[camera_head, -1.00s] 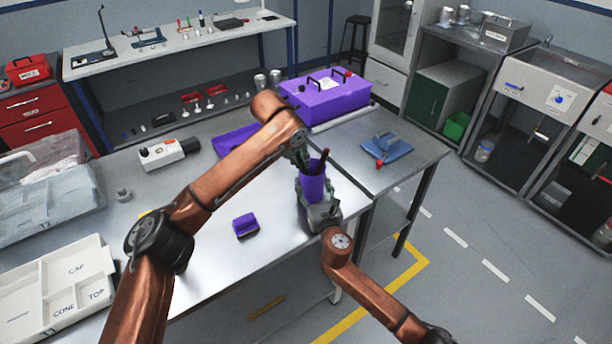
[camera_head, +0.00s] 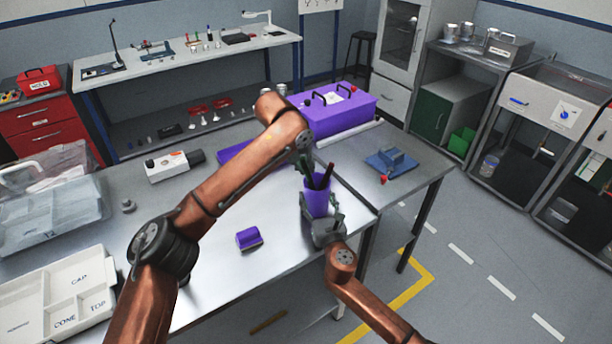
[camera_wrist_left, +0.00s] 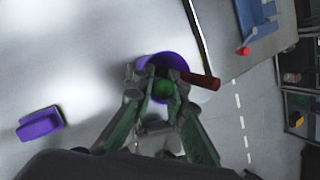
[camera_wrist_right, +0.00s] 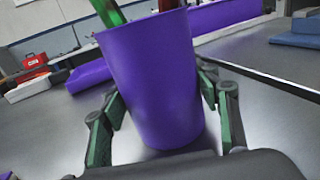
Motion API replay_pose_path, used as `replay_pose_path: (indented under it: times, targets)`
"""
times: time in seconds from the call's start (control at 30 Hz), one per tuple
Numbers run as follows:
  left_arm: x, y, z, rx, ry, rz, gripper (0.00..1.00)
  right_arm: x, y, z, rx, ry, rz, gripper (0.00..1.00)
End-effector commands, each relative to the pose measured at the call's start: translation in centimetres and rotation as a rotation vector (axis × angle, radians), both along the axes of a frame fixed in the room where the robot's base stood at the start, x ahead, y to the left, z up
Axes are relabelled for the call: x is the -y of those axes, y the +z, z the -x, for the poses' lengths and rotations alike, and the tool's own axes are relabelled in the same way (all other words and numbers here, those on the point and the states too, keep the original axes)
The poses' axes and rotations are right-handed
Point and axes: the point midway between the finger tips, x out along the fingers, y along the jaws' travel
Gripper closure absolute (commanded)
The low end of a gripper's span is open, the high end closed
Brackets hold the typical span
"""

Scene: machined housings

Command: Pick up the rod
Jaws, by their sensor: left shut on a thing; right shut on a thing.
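A purple cup (camera_head: 317,198) stands upright near the table's right front, holding a green rod and a dark red rod. My right gripper (camera_head: 320,212) is shut around the cup, and its fingers flank the cup in the right wrist view (camera_wrist_right: 160,120). My left gripper (camera_head: 306,170) reaches down over the cup's mouth from above. In the left wrist view its fingers close on the green rod (camera_wrist_left: 163,89), seen end-on inside the cup's rim. The red rod (camera_wrist_left: 202,80) leans out over the rim beside the fingers. The rods' lower ends are hidden in the cup.
A purple block (camera_head: 249,238) lies left of the cup. A purple toolbox (camera_head: 345,112) and a blue fixture (camera_head: 391,163) are behind and right.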

Motion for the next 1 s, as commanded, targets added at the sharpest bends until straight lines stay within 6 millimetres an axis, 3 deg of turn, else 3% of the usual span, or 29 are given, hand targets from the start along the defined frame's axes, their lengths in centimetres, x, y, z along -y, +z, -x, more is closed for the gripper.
replay_pose_path:
  times: [0.03, 0.3, 0.5, 0.7, 1.0]
  targets:
    - [0.1, 1.6, 0.0, 0.005, 0.000, 0.001, 1.00, 0.0, -0.1, 0.0, -0.001, 0.000, 0.000, 0.69]
    - [0.2, 9.0, 0.0, 0.004, 0.000, 0.002, 1.00, 0.0, -0.1, 0.0, -0.002, 0.000, 0.001, 0.69]
    - [0.1, 13.0, 0.0, 0.001, 0.000, 0.001, 1.00, 0.0, -0.1, 0.0, -0.001, 0.000, 0.000, 0.69]
    - [0.0, 14.5, 0.0, 0.001, 0.000, -0.001, 1.00, 0.0, -0.1, 0.0, -0.001, 0.000, 0.000, 0.69]
    - [0.0, 14.8, 0.0, 0.000, -0.001, 0.000, 1.00, 0.0, -0.1, 0.0, -0.001, 0.000, 0.000, 0.69]
